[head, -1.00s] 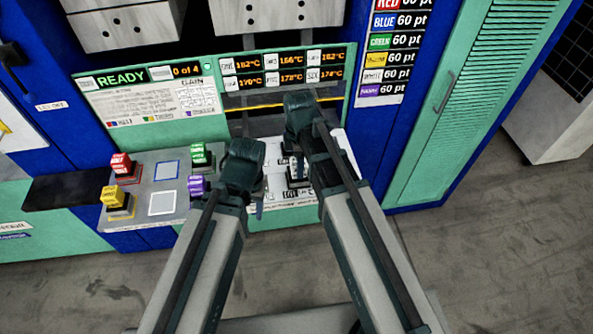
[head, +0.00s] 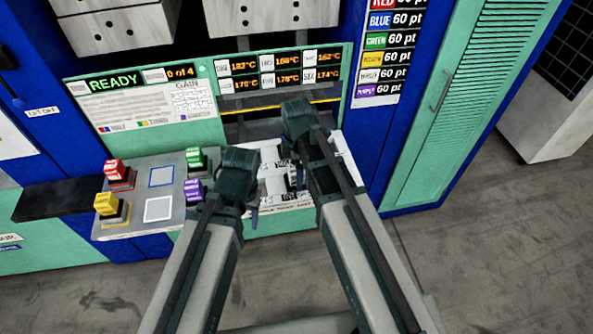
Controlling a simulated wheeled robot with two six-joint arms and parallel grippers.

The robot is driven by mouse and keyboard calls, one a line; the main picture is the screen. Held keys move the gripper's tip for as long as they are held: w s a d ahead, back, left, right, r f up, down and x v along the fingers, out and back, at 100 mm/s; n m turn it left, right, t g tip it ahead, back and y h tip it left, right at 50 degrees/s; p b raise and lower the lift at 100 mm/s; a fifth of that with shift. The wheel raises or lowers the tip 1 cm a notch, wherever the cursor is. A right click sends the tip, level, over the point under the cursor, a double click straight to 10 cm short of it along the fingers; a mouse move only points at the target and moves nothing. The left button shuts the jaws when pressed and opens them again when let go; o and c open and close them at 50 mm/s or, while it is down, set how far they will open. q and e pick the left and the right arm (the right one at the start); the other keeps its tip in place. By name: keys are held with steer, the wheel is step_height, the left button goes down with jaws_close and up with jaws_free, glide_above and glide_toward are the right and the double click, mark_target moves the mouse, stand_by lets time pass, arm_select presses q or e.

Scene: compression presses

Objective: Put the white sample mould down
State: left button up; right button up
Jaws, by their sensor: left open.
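I cannot make out the white sample mould; my arms cover part of the area in front of the press. A white-outlined square (head: 158,209) on the grey shelf is empty. My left gripper (head: 246,180) is open, to the right of the shelf and over the left part of the white control panel (head: 276,188). My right gripper (head: 299,122) is farther right, in front of the press opening. Its fingers are hidden, so I cannot tell its state.
Red (head: 116,173), yellow (head: 108,206), green (head: 195,159) and purple (head: 194,191) moulds stand on the grey shelf (head: 132,222). A blue-outlined square (head: 161,176) there is empty. A display (head: 108,84) reads READY and 0 of 4. Open floor lies in front.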

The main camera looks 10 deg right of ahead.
steer(key=shift+r, duration=0.1)
step_height(320, 180, up, 12)
steer(key=p, duration=1.2)
steer(key=s+a+m+h, duration=0.1)
steer(key=s+a+m, duration=0.3)
steer(key=s+m, duration=1)
steer(key=shift+m, duration=0.3)
steer(key=shift+r, duration=0.1)
step_height(320, 180, down, 4)
steer(key=b, duration=0.3)
steer(key=shift+r, duration=0.2)
